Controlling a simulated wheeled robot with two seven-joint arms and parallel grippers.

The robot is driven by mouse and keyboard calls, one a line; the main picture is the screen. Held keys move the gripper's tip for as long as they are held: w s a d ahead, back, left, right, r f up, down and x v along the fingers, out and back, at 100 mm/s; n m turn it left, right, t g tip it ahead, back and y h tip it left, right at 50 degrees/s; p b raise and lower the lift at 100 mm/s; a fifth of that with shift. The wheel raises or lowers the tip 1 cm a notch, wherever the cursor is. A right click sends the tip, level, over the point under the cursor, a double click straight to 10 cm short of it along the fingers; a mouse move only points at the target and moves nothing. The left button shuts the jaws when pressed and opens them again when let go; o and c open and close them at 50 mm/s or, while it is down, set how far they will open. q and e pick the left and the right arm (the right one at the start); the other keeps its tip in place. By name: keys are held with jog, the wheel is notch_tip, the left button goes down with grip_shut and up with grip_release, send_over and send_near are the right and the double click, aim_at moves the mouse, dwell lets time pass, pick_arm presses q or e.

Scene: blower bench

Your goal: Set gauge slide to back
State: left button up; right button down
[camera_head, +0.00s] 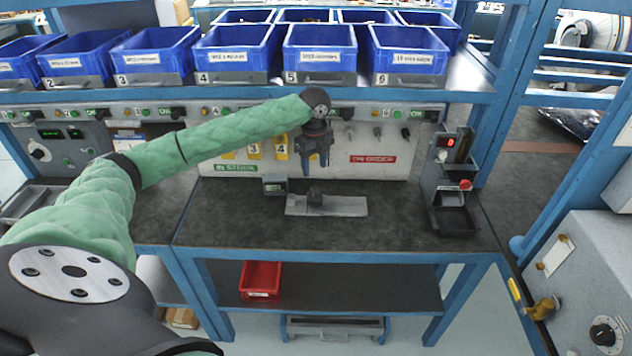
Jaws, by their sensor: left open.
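The gauge sits on the dark bench top, with a flat grey metal plate (345,207) and a small display box (274,186) at its back left. A small dark block (315,196), which looks like the gauge slide, stands on the plate near its middle. My left gripper (317,168) points down above and behind the dark block in the picture, open and empty. It appears apart from the block, though the exact height gap is hard to tell. My right gripper is not in view.
Blue bins (319,48) line the shelf above, behind my left arm. A device with a red display and red button (449,175) stands at the bench's right. A red bin (261,279) is on the lower shelf. The bench top (400,225) around the gauge is clear.

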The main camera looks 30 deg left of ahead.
aim_at(316, 188)
pick_arm(q)
jog(key=shift+d+m, duration=0.2)
jog(key=shift+m, duration=0.2)
jog(key=shift+a+f, duration=0.1)
jog(key=shift+f, duration=0.1)
jog(key=shift+f+p, duration=1)
jog(key=shift+f, duration=2.7)
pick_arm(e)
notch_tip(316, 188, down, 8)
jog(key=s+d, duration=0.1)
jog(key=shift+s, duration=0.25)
pick_arm(q)
grip_shut()
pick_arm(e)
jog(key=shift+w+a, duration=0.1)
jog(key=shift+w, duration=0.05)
